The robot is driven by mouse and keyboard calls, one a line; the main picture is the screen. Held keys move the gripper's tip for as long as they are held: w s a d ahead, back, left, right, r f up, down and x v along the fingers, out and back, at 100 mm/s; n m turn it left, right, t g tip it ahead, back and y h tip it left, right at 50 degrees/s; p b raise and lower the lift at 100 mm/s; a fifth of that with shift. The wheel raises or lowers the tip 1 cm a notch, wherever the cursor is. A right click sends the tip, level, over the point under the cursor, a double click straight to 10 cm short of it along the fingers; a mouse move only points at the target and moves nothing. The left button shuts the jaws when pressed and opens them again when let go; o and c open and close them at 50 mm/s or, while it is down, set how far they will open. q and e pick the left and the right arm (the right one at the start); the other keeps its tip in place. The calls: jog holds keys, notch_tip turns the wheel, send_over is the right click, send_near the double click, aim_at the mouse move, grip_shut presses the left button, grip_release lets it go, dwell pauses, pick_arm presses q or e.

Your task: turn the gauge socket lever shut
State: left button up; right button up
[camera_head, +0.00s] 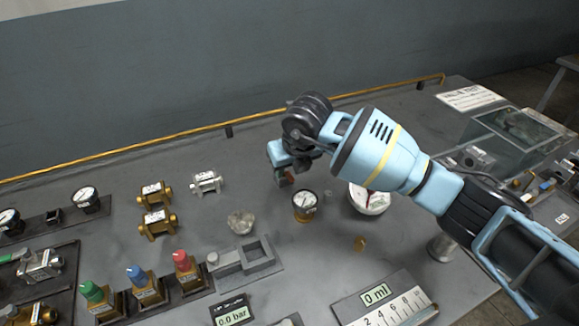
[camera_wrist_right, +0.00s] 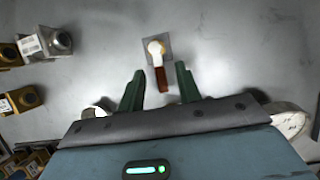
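The handle points toward my gripper. My right gripper (camera_wrist_right: 160,70) is open, with its two green fingers on either side of the handle's end and a visible gap on each side. In the head view my right gripper (camera_head: 284,179) is low over the bench behind a brass gauge (camera_head: 305,206), and it largely hides the lever. My left gripper is in neither view.
Brass and silver valve bodies (camera_head: 155,222) stand to the left, with a glass piece (camera_head: 241,222) and a grey fixture (camera_head: 245,262) nearer. A yellow pipe (camera_head: 150,145) runs along the back edge.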

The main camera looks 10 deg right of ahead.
jog(key=c, duration=0.7)
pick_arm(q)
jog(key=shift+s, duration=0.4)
pick_arm(e)
grip_shut()
jog(key=shift+r, duration=0.1)
